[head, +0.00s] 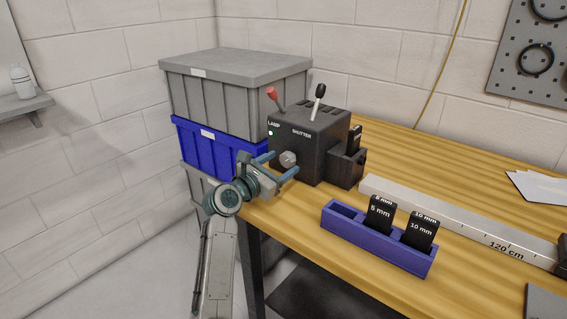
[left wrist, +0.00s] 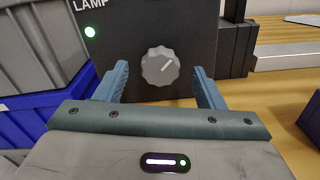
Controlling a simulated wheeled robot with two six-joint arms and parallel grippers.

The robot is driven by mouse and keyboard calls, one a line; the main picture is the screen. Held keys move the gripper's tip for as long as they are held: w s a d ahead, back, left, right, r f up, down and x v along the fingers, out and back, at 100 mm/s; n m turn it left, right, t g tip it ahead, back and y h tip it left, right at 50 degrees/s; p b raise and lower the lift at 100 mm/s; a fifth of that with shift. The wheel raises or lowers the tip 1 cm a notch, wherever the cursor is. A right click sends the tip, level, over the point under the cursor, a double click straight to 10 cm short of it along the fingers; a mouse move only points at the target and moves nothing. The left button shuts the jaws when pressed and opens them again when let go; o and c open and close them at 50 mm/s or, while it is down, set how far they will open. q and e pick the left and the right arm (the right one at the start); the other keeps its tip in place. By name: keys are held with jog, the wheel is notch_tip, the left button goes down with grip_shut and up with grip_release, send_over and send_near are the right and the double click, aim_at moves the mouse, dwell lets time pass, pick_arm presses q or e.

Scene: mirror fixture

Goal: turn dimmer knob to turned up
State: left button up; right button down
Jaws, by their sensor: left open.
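The dimmer knob (head: 288,159) is a grey, ridged round knob low on the front of a black box (head: 318,135) labelled LAMP and SHUTTER. In the left wrist view the knob (left wrist: 160,66) shows a pale pointer line toward the upper right. My left gripper (head: 279,165) is open, its blue fingers pointing at the box. In the left wrist view the fingers (left wrist: 163,85) stand either side of the knob, with gaps on both sides. Whether the fingertips reach to the knob's depth is hard to tell. A green light glows beside LAMP. My right gripper is not in view.
A purple rack (head: 375,248) with black plates and a long ruler rail (head: 465,220) lie to the right on the wooden table.

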pick_arm(q)
jog(key=shift+x, duration=0.85)
jog(key=shift+w+d, duration=0.1)
jog(key=shift+c, duration=0.2)
jog(key=c, duration=0.9)
jog(key=shift+c, duration=0.2)
jog(key=m+p, duration=0.3)
jog(key=m, duration=0.1)
jog(key=shift+m, duration=0.3)
jog(key=shift+m+p, duration=0.3)
jog(key=shift+m, duration=0.8)
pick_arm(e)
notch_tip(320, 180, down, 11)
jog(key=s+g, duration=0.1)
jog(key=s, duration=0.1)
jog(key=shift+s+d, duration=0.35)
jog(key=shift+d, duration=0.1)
pick_arm(q)
jog(key=shift+f, duration=0.1)
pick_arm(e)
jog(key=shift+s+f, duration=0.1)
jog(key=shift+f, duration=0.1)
